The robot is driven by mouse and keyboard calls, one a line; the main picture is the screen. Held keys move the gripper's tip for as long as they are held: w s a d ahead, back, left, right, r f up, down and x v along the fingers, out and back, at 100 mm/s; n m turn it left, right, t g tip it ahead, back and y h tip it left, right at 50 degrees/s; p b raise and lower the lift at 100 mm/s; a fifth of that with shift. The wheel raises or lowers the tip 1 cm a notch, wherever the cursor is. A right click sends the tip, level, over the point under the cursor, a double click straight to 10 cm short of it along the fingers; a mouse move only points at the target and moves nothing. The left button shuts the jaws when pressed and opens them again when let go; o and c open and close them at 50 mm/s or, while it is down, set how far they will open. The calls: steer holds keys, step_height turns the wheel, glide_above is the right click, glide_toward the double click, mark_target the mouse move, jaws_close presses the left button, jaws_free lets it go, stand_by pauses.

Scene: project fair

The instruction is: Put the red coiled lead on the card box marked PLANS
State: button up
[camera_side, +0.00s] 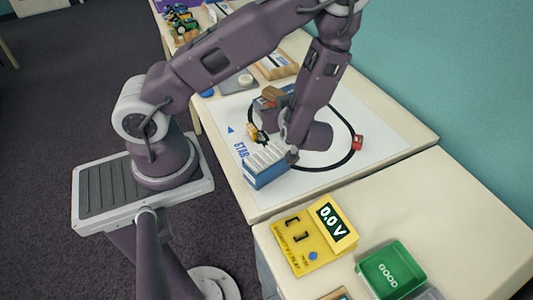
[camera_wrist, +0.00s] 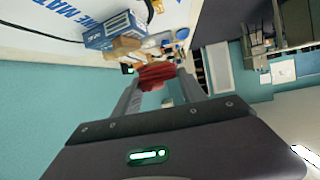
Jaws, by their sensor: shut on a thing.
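A red ribbed thing, which looks like the red coiled lead (camera_wrist: 156,75), sits between the fingers of my gripper (camera_wrist: 157,80) in the wrist view. The gripper is shut on it. No box with a readable PLANS mark shows. Brown card-like shapes (camera_wrist: 124,48) lie beyond the lead in the wrist view, and I cannot tell if one is that box.
A blue box with a white ribbed top (camera_side: 265,167) stands on the white mat (camera_side: 385,140) close to my wrist. A yellow meter reading 0.0 V (camera_side: 315,235) and a green GOOD tray (camera_side: 391,270) stand on the nearer table.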

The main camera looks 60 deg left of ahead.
glide_above(268, 156)
step_height(268, 156, down, 9)
steer(key=shift+f, duration=0.15)
steer(key=shift+f, duration=0.15)
steer(key=o, duration=1.3)
steer(key=shift+o, duration=0.2)
